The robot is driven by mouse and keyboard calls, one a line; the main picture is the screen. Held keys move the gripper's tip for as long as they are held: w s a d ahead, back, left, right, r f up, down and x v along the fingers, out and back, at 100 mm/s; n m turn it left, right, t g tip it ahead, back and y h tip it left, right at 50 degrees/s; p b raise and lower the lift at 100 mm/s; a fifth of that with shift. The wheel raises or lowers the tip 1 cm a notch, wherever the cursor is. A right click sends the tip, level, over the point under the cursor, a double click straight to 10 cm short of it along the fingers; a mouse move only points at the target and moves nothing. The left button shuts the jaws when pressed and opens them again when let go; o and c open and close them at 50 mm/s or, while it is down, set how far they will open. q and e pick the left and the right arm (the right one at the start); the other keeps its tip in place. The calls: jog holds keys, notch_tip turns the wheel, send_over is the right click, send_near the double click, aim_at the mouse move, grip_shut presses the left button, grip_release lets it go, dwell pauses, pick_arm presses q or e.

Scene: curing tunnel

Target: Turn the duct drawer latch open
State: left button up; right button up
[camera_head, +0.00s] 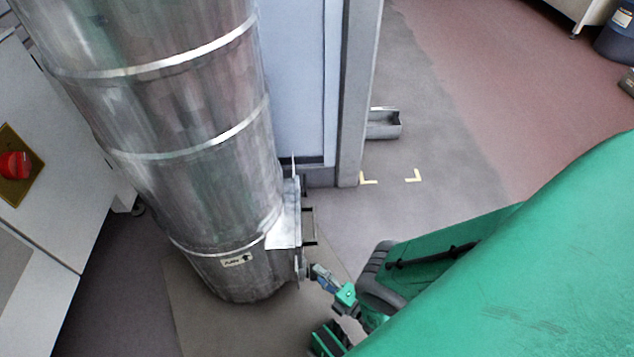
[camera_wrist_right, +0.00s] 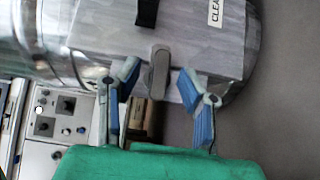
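The large silver duct (camera_head: 190,130) stands upright on the left in the head view. A flat drawer plate (camera_head: 284,230) projects from its lower right side. In the right wrist view the grey drawer front (camera_wrist_right: 190,35) carries a black handle (camera_wrist_right: 147,12), a partly cut-off label and a grey latch tab (camera_wrist_right: 158,72). My right gripper (camera_head: 322,283) is beside the duct's lower right side. In the wrist view its blue-padded fingers (camera_wrist_right: 158,85) are open, one on each side of the latch tab, with gaps visible. The left gripper is not in view.
A white cabinet with a red knob (camera_head: 14,165) stands at the left. A grey post (camera_head: 357,90) rises behind the duct, with a metal channel (camera_head: 383,124) on the floor beside it. The floor (camera_head: 440,110) at the right is mostly clear. A dark drum (camera_head: 615,40) stands far right.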

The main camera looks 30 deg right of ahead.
jog(key=shift+w+a, duration=0.15)
jog(key=shift+w, duration=0.2)
jog(key=shift+w+a, duration=0.15)
jog(key=shift+a+r, duration=0.15)
jog(key=shift+a, duration=0.1)
jog(key=c, duration=0.6)
jog(key=shift+d, duration=0.15)
grip_shut()
jog(key=shift+d, duration=0.2)
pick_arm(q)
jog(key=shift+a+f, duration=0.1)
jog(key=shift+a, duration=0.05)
pick_arm(e)
jog(key=shift+w, duration=0.1)
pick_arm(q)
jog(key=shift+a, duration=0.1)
